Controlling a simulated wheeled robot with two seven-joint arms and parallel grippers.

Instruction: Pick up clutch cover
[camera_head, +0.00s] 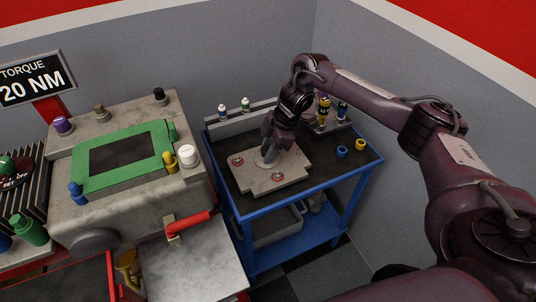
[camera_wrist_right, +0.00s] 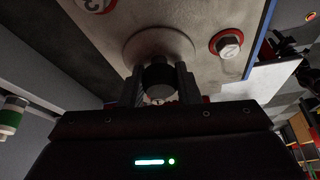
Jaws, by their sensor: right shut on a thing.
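The clutch cover (camera_head: 290,179) is a flat grey plate with a round boss and red-ringed bolts, some with number marks. It is over the dark top of the blue cart; I cannot tell if it touches it. My right gripper (camera_head: 268,151) comes down on the cover's middle. In the right wrist view, the fingers (camera_wrist_right: 160,88) are shut around the dark knob (camera_wrist_right: 159,75) on the boss, with the cover (camera_wrist_right: 190,15) behind it. A bolt (camera_wrist_right: 229,45) shows beside the boss. My left gripper is in neither view.
The blue cart (camera_head: 327,202) also carries small bottles (camera_head: 246,104), a tray of bottles at the back right and blue and yellow rings (camera_head: 361,145). A grey engine block (camera_head: 130,205) with a green gasket (camera_head: 92,184) stands left. A wall is close behind the cart.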

